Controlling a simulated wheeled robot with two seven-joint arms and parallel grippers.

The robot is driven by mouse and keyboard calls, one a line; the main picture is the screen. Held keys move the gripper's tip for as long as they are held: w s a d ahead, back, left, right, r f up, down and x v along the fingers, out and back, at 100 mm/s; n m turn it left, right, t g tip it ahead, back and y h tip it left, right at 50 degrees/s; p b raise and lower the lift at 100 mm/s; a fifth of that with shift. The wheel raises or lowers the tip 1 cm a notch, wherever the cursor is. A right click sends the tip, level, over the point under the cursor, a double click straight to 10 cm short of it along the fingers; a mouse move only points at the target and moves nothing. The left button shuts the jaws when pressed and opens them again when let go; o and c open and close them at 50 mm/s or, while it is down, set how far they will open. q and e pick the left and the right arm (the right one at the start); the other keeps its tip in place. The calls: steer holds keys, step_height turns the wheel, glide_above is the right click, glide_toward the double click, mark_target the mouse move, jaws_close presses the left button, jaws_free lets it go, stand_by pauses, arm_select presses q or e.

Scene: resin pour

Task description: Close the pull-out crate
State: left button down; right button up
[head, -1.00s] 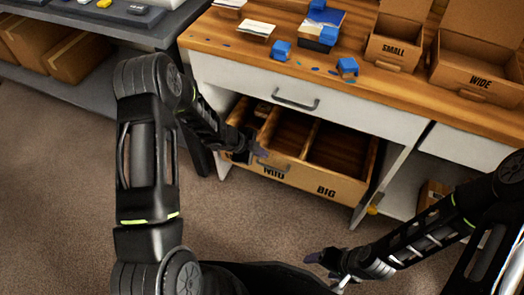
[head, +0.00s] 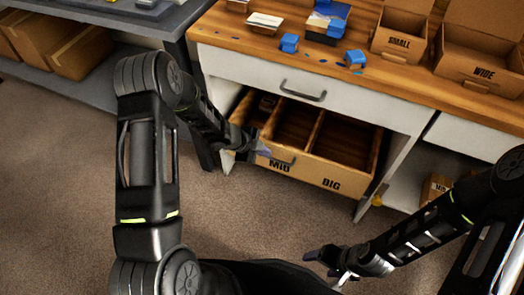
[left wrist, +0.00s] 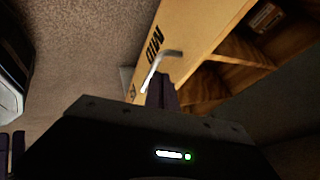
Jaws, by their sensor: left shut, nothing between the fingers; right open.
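The pull-out crate (head: 318,180) is a wooden box with compartments and a front marked MID and BIG. It stands out from under the drawer of the workbench. My left gripper (head: 264,151) is shut and empty at the left part of the crate's front, near its grey handle (head: 284,162). In the left wrist view the shut fingers (left wrist: 161,90) are close to the handle (left wrist: 160,65) on the crate front (left wrist: 185,30); I cannot tell whether they touch. My right gripper (head: 325,258) is open and empty, low in front of the bench, away from the crate.
The white drawer (head: 260,75) above the crate is shut. On the wooden top (head: 390,85) stand blue blocks (head: 355,58), a SMALL box (head: 397,45) and a WIDE box (head: 480,75). A grey shelf with cardboard boxes (head: 80,52) is at left. The carpet in front is clear.

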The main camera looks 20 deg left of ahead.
arm_select(q)
steer(key=s+p+v, duration=0.1)
steer(key=p+v, duration=0.2)
steer(key=v, duration=0.7)
steer(key=shift+p, duration=0.4)
arm_select(e)
steer(key=r, duration=0.3)
steer(key=shift+s+a+r, duration=0.15)
steer(key=shift+s+r, duration=0.2)
arm_select(q)
steer(key=shift+f, duration=0.1)
